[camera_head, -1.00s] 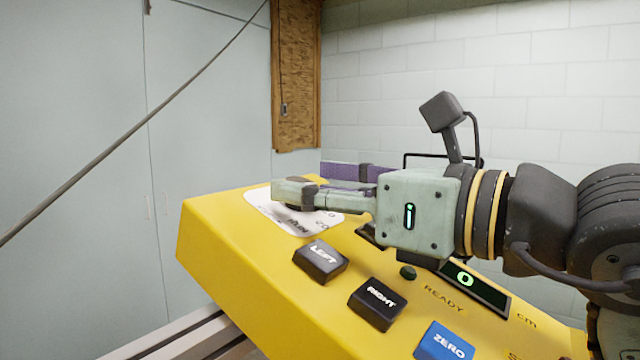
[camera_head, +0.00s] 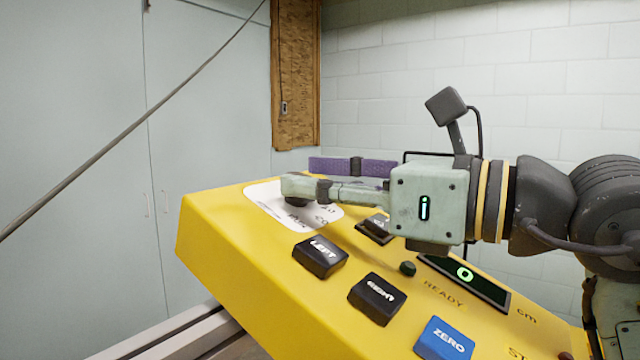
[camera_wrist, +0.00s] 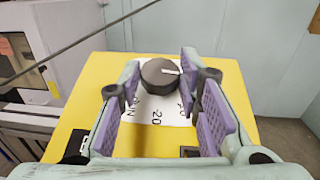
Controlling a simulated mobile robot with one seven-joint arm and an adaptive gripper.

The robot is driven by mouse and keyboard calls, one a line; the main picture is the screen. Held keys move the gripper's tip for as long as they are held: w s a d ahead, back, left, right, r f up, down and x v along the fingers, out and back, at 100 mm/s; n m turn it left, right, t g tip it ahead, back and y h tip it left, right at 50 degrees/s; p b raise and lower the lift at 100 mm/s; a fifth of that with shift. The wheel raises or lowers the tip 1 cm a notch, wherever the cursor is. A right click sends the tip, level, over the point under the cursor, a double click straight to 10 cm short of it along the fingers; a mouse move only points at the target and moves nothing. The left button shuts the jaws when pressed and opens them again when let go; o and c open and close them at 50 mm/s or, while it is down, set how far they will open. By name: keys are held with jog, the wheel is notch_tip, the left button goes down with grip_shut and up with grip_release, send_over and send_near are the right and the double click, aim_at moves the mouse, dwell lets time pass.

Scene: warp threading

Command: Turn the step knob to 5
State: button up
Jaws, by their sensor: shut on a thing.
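The step knob (camera_wrist: 158,76) is dark and round with a white pointer line near its right side. It sits on a white dial label with printed marks, 20 among them, on the yellow control panel (camera_head: 230,260). My gripper (camera_wrist: 161,72) is shut on the knob, with its purple-padded fingers on either side. In the head view my gripper (camera_head: 299,189) reaches in from the right, and its near finger hides much of the knob and part of the dial.
Black LEFT (camera_head: 320,257) and RIGHT (camera_head: 377,299) buttons and a blue ZERO button (camera_head: 445,341) lie nearer on the panel. A display (camera_head: 465,275) reads 0 cm beside READY. A dark cable (camera_head: 120,118) crosses the left side.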

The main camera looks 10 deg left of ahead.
jog(key=shift+w+n+g, duration=0.15)
jog(key=shift+n+g, duration=0.95)
jog(key=o, duration=1.1)
jog(key=shift+o, duration=0.2)
jog(key=shift+d, duration=0.15)
jog(key=d, duration=0.3)
jog(key=s+d, duration=0.1)
jog(key=d, duration=0.3)
jog(key=s+d, duration=0.1)
jog(key=d, duration=0.3)
jog(key=shift+s+d, duration=0.15)
jog(key=shift+d, duration=0.2)
